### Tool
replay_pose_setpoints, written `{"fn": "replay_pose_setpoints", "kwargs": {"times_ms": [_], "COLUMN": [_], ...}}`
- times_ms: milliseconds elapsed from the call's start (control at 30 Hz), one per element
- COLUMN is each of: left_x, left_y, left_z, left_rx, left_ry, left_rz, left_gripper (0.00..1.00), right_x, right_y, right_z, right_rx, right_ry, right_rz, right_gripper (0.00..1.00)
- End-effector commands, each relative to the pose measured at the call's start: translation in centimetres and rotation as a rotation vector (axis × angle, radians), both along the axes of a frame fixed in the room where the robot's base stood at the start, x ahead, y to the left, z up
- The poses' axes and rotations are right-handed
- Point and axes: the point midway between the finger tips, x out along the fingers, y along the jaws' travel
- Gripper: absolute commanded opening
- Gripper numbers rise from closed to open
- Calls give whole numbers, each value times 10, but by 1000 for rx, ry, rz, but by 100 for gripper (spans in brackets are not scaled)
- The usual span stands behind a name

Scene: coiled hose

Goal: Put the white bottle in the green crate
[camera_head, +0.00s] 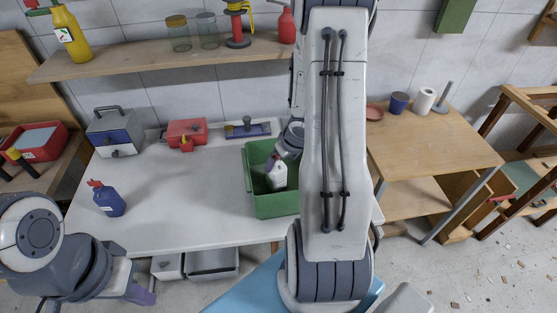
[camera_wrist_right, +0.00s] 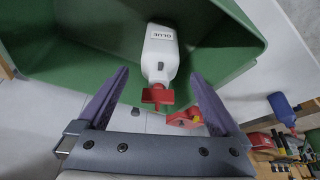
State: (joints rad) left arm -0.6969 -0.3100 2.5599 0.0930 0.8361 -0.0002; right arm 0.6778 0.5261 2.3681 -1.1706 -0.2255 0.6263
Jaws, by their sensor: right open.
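The white bottle (camera_head: 277,177) is inside the green crate (camera_head: 275,206) on the white table. In the right wrist view the bottle (camera_wrist_right: 160,50) shows a "GLUE" label and a red cap, against the crate's green inside (camera_wrist_right: 90,35). Its cap end points towards my right gripper (camera_wrist_right: 158,76). The gripper's purple fingers are spread apart, one on each side of the bottle's cap end, with gaps to both. In the head view this gripper (camera_head: 271,161) is at the crate, partly hidden by my arm. My left gripper (camera_head: 142,292) is low at the left, its jaws unclear.
A blue spray bottle (camera_head: 108,200) stands at the table's left. The table's middle is clear. A shelf (camera_head: 170,56) hangs above.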

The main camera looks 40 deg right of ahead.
Motion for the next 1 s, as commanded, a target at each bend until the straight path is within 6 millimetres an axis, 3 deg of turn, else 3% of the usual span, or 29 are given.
{"fn": "replay_pose_setpoints", "kwargs": {"times_ms": [33, 133, 467, 633, 767, 833, 933, 1000], "left_x": [0, 0, 0, 0, 0, 0, 0, 0], "left_y": [0, 0, 0, 0, 0, 0, 0, 0], "left_z": [13, 21, 25, 25, 25, 25, 25, 25], "left_rx": [0, 0, 0, 0, 0, 0, 0, 0], "left_ry": [0, 0, 0, 0, 0, 0, 0, 0], "left_rz": [1, 1, 2, 2, 2, 2, 2, 2], "left_gripper": [0, 0, 0, 0, 0, 0, 0, 0], "right_x": [-4, -10, -15, 0, 17, 18, 4, -16], "right_y": [0, 1, 2, 20, 66, 101, 157, 197], "right_z": [16, 27, 36, 52, 85, 104, 128, 142], "right_rx": [0, 0, 0, -65, -163, -202, -223, -213], "right_ry": [-1, 0, 0, 10, 35, 52, 87, 118], "right_rz": [-2, -2, 1, 43, 123, 172, 253, 320], "right_gripper": [100, 100, 100, 100, 100, 100, 100, 100]}}
